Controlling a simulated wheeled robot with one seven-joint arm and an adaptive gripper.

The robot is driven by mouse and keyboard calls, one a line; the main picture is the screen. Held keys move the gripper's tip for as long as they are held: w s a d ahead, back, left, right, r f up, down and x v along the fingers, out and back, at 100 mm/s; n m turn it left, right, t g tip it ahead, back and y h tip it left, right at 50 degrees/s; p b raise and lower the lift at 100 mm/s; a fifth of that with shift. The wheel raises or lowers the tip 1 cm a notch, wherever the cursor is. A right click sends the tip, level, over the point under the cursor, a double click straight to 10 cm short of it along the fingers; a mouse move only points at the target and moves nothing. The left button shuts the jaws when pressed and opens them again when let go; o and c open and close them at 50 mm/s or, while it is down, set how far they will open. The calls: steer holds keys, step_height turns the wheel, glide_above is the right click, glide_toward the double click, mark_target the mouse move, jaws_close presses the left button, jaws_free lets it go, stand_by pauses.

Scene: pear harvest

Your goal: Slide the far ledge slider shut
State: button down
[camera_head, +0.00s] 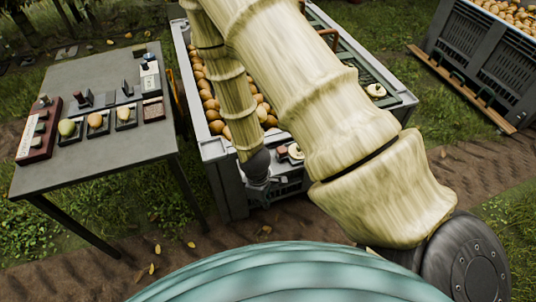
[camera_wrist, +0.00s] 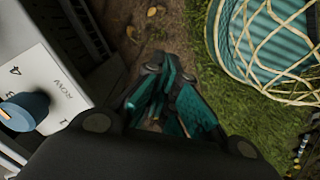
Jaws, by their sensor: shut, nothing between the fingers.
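My gripper (camera_wrist: 172,100) shows in the wrist view with its teal-padded fingers together and nothing between them, over bare soil and grass. In the head view the grey wrist end of my arm hangs at the near side of the grey harvest bin, and the fingers are hidden. No slider can be clearly made out. In the wrist view a blue knob (camera_wrist: 25,110) stands by a white plate (camera_wrist: 55,85) marked ROW with numbers, left of my fingers and apart from them. My arm covers much of the bin's middle and ledge in the head view.
The grey bin (camera_head: 213,150) holds many pears, with a green slatted part (camera_head: 370,75) at its right. A grey table (camera_head: 98,160) with pears in small trays and several devices stands at left. Another dark crate (camera_head: 470,50) of pears stands at upper right.

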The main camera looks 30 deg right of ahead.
mark_target(282, 154)
steer(key=w+d+r+n, duration=0.1)
steer(key=w+r, duration=0.1)
steer(key=w, duration=0.1)
steer(key=w+d+r+n+h+b, duration=0.1)
steer(key=w+r+n, duration=0.1)
steer(key=w, duration=0.1)
steer(key=w+d+r+n+h+b, duration=0.1)
steer(key=w+d+r, duration=0.1)
steer(key=w, duration=0.1)
steer(key=shift+w+n, duration=0.2)
steer(key=shift+n, duration=0.1)
steer(key=w+d+r+n+h+b, duration=0.1)
steer(key=w+d+r+n, duration=0.2)
steer(key=w+r, duration=0.2)
step_height(282, 154, up, 2)
steer(key=shift+d+r+h, duration=0.1)
steer(key=shift+d+h, duration=0.25)
steer(key=shift+h, duration=0.05)
steer(key=shift+b+x, duration=0.55)
steer(key=shift+x, duration=4.5)
steer(key=shift+s, duration=0.1)
